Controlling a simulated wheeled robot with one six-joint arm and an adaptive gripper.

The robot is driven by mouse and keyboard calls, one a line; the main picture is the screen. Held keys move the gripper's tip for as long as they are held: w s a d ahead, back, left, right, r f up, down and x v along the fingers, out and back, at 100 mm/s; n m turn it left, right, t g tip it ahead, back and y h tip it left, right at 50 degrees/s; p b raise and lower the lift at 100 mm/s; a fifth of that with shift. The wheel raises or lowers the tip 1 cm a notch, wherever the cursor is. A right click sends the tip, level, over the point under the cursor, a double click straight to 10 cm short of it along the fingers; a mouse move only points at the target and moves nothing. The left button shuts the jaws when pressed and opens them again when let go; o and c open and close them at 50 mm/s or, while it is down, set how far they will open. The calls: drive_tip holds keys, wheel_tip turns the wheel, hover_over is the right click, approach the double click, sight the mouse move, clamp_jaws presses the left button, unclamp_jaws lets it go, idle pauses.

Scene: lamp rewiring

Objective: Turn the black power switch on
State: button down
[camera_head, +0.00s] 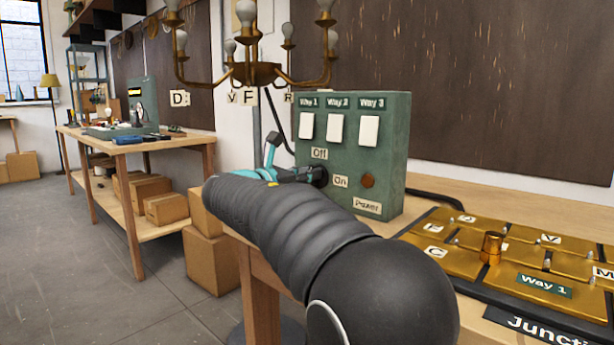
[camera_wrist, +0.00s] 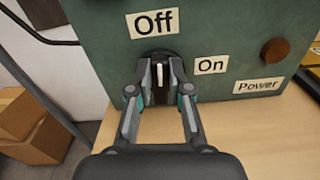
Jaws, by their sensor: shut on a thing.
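The black power switch (camera_wrist: 160,69) is a knob low on the front of the green box (camera_head: 352,135), below the "Off" label and left of the "On" label. A pale line on it stands roughly upright, towards "Off", in the wrist view. My gripper (camera_wrist: 161,74) is shut on the knob, one finger on each side. In the head view my gripper (camera_head: 306,175) reaches the box from the left, and the knob (camera_head: 321,177) is partly hidden by it. A dark reddish-brown round lamp (camera_head: 367,181) sits above the "Power" label and looks unlit.
Three white rocker switches (camera_head: 336,129) sit higher on the box. A brass junction board (camera_head: 520,252) lies on the bench to the right. A chandelier (camera_head: 250,72) hangs behind the box. Cardboard boxes (camera_head: 209,258) stand on the floor at left.

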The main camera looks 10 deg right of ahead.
drive_tip(key=m+b, duration=0.1)
drive_tip(key=m, duration=0.1)
drive_tip(key=m+b, duration=0.1)
drive_tip(key=m, duration=0.1)
drive_tip(key=shift+s+d+f+b, duration=0.2)
drive_tip(key=shift+b, duration=0.15)
drive_tip(key=m+b, duration=0.2)
drive_tip(key=m, duration=0.1)
drive_tip(key=m+b, duration=0.1)
drive_tip(key=shift+s+d+f+m, duration=0.1)
drive_tip(key=shift+s+f+m, duration=0.15)
drive_tip(key=shift+m, duration=0.15)
drive_tip(key=m+b, duration=0.4)
drive_tip(key=m, duration=0.1)
drive_tip(key=shift+d+f+b, duration=0.1)
drive_tip(key=shift+f+b, duration=0.2)
drive_tip(key=shift+b, duration=0.05)
drive_tip(key=shift+s+m+b, duration=0.1)
drive_tip(key=shift+m+b, duration=0.9)
drive_tip(key=shift+m, duration=0.5)
drive_tip(key=c, duration=1.1)
unclamp_jaws()
